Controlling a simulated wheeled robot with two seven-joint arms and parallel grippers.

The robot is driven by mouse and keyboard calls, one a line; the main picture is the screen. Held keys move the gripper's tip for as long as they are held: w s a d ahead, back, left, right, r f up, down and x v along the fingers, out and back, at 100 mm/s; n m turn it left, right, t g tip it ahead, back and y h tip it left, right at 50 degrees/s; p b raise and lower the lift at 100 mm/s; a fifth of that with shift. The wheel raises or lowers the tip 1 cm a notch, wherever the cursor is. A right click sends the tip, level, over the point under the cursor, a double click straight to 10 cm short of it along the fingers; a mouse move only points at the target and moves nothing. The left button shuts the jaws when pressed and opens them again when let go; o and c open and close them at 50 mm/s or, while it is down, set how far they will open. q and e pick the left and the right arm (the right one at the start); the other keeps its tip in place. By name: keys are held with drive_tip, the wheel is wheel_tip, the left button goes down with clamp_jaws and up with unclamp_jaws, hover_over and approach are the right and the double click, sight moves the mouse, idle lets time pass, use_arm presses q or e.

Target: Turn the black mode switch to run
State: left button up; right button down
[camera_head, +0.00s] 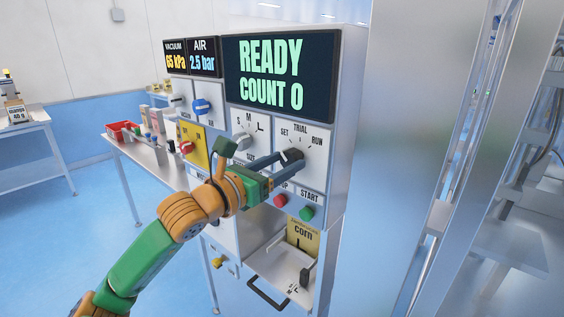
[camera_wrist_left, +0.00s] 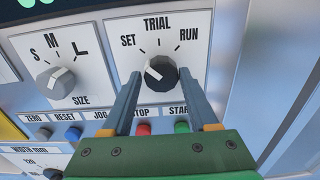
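The black mode switch (camera_head: 293,156) is a round knob on a white plate marked SET, TRIAL and RUN on the machine front. It also shows in the left wrist view (camera_wrist_left: 161,74), where its white pointer is turned to the upper left, towards SET. My left gripper (camera_head: 281,158) reaches the knob from the left in the head view. In the left wrist view its two fingers (camera_wrist_left: 160,80) stand apart, one on each side of the knob, with narrow gaps visible; I cannot tell if either touches. My right gripper is not in view.
The grey size knob (camera_wrist_left: 55,82) sits left of the switch. Below are the red stop button (camera_head: 280,200) and green start button (camera_head: 307,213). The display (camera_head: 278,77) reads READY, COUNT 0. A corn pouch (camera_head: 303,236) is below the buttons.

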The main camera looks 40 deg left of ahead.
use_arm(q)
drive_tip(key=shift+d, duration=0.1)
clamp_jaws()
drive_tip(key=m+b, duration=0.2)
drive_tip(key=b, duration=0.1)
drive_tip(key=shift+f+m, duration=0.1)
drive_tip(key=shift+m, duration=0.2)
drive_tip(key=m+b, duration=0.2)
drive_tip(key=m, duration=0.1)
drive_tip(key=shift+m, duration=0.3)
drive_tip(key=m+b, duration=0.1)
drive_tip(key=m, duration=0.1)
drive_tip(key=shift+m, duration=0.3)
drive_tip(key=m, duration=0.2)
drive_tip(key=shift+m+b, duration=0.35)
drive_tip(key=shift+m, duration=0.05)
drive_tip(key=m, duration=0.3)
drive_tip(key=shift+r, duration=0.2)
drive_tip(key=shift+m, duration=1.6)
drive_tip(key=o, duration=0.5)
unclamp_jaws()
